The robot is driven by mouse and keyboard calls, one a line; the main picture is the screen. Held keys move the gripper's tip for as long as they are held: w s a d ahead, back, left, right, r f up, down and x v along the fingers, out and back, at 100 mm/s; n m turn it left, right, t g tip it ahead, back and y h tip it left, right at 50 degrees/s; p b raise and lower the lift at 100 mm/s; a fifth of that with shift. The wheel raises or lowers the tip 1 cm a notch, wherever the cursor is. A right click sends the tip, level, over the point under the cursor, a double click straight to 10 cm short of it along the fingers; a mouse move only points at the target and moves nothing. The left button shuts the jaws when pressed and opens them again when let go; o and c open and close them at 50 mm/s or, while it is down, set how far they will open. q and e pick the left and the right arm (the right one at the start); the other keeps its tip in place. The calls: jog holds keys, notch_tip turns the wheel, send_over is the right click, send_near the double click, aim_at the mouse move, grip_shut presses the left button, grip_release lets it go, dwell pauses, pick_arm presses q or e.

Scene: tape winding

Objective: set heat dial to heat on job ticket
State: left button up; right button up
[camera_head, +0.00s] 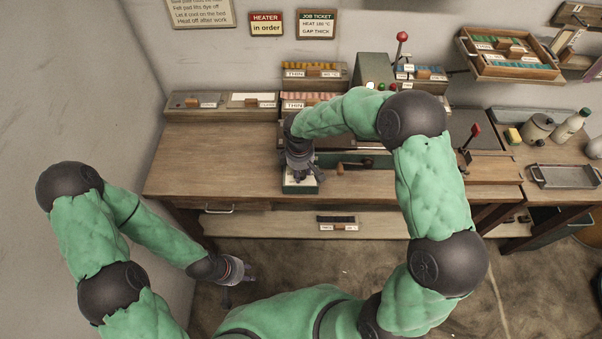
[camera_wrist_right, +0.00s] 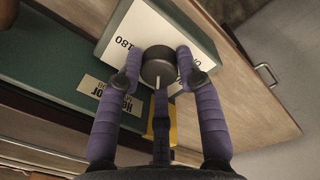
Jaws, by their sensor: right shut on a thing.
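The job ticket (camera_head: 316,24) hangs on the back wall and reads heat 180 °C, gap thick. The heat dial is a dark round knob (camera_wrist_right: 158,68) in front of a white scale plate (camera_wrist_right: 140,32); a printed 180 shows on the plate left of the knob. My right gripper (camera_wrist_right: 160,72) is shut on the dial, with purple fingers on both sides of it. In the head view my right gripper (camera_head: 300,170) hides the dial on the green box (camera_head: 300,188). My left gripper (camera_head: 234,273) is low at the left, away from the bench; its jaws are unclear.
A heater sign (camera_head: 266,24) reads in order. Label trays (camera_head: 220,104) line the back of the wooden bench (camera_head: 220,160). A red-knobbed lever (camera_head: 402,38) stands at the back, another (camera_head: 475,130) at the right. The bench's left part is clear.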

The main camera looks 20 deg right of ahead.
jog(key=m+b, duration=0.1)
jog(key=m, duration=0.1)
jog(key=m+b, duration=0.1)
jog(key=m, duration=0.2)
jog(key=shift+a+f+m, duration=0.1)
jog(key=shift+f+m, duration=0.1)
jog(key=shift+m, duration=0.1)
jog(key=m+b, duration=0.1)
jog(key=m, duration=0.4)
jog(key=shift+g, duration=0.3)
jog(key=m+b, duration=0.1)
jog(key=m, duration=0.5)
jog(key=shift+w+r, duration=0.1)
jog(key=m, duration=0.5)
jog(key=shift+g+b, duration=0.3)
jog(key=shift+m, duration=0.3)
jog(key=o, duration=1.1)
jog(key=shift+w, duration=0.1)
jog(key=shift+o, duration=0.2)
jog(key=shift+r, duration=0.1)
